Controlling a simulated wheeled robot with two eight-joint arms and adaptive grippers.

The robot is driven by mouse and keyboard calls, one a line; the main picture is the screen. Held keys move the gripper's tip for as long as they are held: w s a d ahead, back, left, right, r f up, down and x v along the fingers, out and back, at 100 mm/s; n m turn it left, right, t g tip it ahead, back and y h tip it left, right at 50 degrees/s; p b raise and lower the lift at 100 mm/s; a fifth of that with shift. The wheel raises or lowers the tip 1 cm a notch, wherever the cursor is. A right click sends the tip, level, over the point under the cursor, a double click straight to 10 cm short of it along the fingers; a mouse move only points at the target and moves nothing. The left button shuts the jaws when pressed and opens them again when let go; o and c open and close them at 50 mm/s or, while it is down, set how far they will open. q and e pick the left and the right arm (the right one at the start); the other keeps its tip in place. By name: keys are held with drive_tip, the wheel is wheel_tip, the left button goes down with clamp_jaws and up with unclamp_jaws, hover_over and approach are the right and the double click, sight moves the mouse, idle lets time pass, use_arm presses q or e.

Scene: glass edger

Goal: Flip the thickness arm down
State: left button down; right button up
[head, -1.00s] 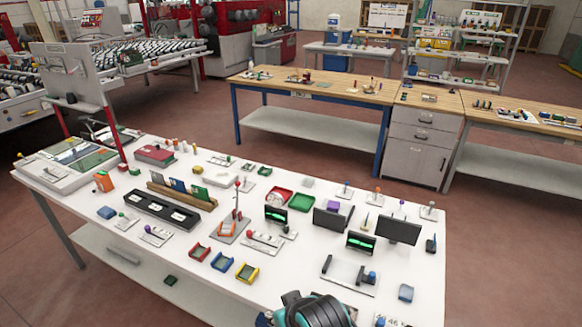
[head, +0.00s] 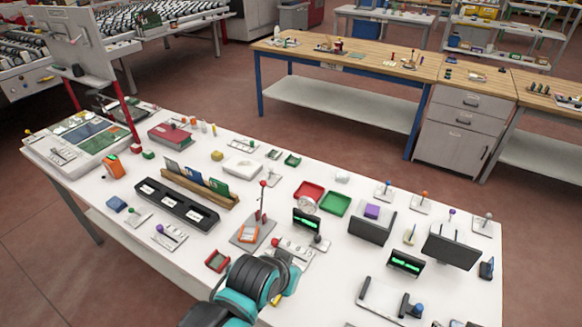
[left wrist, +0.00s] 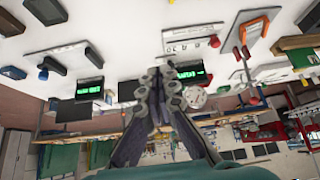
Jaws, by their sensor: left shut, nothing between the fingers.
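An upright lever with a red ball tip (head: 263,186) stands on a grey base plate beside an orange gauge (head: 249,233). Next to it on the white table lies a low plate with a red knob (head: 276,243) and a dark knob. I cannot tell which of these is the thickness arm. My left gripper (head: 288,258) is near the low plate and partly covers it. In the left wrist view my left gripper (left wrist: 156,76) is shut and empty; the low plate (left wrist: 195,32) and the orange gauge (left wrist: 255,27) show beyond and beside it. My right gripper is not in view.
Two small green-lit displays (head: 405,262) and a dark monitor (head: 452,251) stand on the right. Red (head: 308,191) and green trays (head: 336,203) lie behind. A dark long holder (head: 176,205) is to the left, with a small red tray (head: 217,260) close to my arm.

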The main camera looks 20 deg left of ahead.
use_arm(q)
drive_tip(key=shift+s, duration=0.25)
use_arm(e)
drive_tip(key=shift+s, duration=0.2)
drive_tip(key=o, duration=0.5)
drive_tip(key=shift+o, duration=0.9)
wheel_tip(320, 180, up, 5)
drive_tip(key=p, duration=0.4)
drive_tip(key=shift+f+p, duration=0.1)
drive_tip(key=shift+p, duration=0.25)
use_arm(q)
drive_tip(key=w+a+r+g+p, duration=0.2)
drive_tip(key=w+a+r+p, duration=0.35)
drive_tip(key=w+r, duration=0.75)
drive_tip(key=w+a+f+g+p, duration=0.1)
drive_tip(key=w+a+f+p, duration=0.2)
drive_tip(key=w+a, duration=1.2)
drive_tip(key=shift+w+a+g+p, duration=0.2)
drive_tip(key=shift+a+g+p, duration=0.2)
drive_tip(key=shift+a+p, duration=0.55)
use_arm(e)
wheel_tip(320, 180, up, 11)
use_arm(q)
drive_tip(key=shift+d, duration=0.25)
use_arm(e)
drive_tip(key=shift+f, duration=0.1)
